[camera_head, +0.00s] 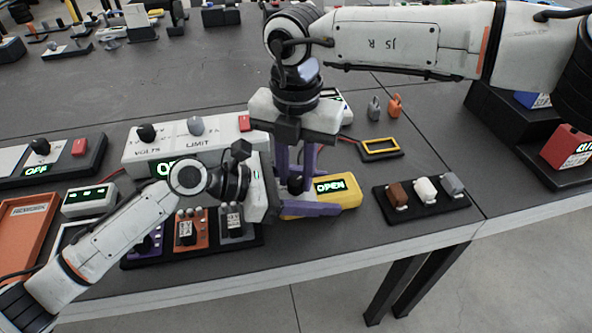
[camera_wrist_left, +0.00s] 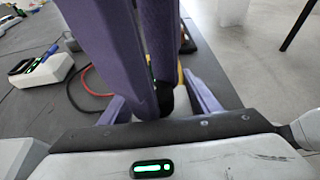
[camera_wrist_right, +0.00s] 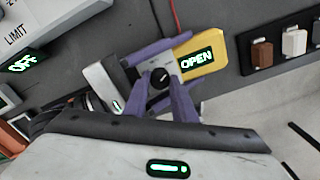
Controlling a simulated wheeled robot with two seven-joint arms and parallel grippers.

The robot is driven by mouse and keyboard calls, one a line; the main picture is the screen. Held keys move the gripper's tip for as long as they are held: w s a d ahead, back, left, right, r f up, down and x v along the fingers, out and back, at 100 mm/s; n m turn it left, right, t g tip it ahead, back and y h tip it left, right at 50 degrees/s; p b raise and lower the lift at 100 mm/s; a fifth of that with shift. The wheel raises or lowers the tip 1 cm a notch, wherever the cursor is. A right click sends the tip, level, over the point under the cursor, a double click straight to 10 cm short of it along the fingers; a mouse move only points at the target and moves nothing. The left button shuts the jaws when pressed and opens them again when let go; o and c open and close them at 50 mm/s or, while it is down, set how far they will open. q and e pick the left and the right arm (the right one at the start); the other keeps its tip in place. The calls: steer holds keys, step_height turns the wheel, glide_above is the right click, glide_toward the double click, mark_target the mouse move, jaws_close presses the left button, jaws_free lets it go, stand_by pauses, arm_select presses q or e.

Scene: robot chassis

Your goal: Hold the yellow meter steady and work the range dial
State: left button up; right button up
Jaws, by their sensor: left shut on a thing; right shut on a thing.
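The yellow meter (camera_head: 348,191) lies near the table's front edge, its green display reading OPEN; it also shows in the right wrist view (camera_wrist_right: 212,57). Its black range dial (camera_wrist_right: 160,78) sits on a grey face, with a pale mark on top. My left gripper (camera_head: 290,208) comes from the left, its purple fingers on either side of the meter's dial end, shut on the meter. My right gripper (camera_wrist_right: 161,85) points down from above, its fingertips on either side of the dial, shut on it. In the left wrist view the right fingers hide most of the meter.
A rack with brown, white and grey plugs (camera_head: 410,205) lies right of the meter. A small yellow frame (camera_head: 382,156) is behind. The VOLTS and LIMIT box (camera_head: 140,150) and a block rack (camera_head: 130,264) stand left, close to my left gripper.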

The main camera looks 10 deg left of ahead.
mark_target(296, 180)
arm_select(q)
steer(key=shift+f, duration=0.1)
arm_select(e)
steer(key=o, duration=0.8)
steer(key=shift+c, duration=0.2)
steer(key=shift+r, duration=0.1)
step_height(296, 180, up, 12)
arm_select(q)
steer(key=o, duration=1.3)
steer(key=c, duration=0.3)
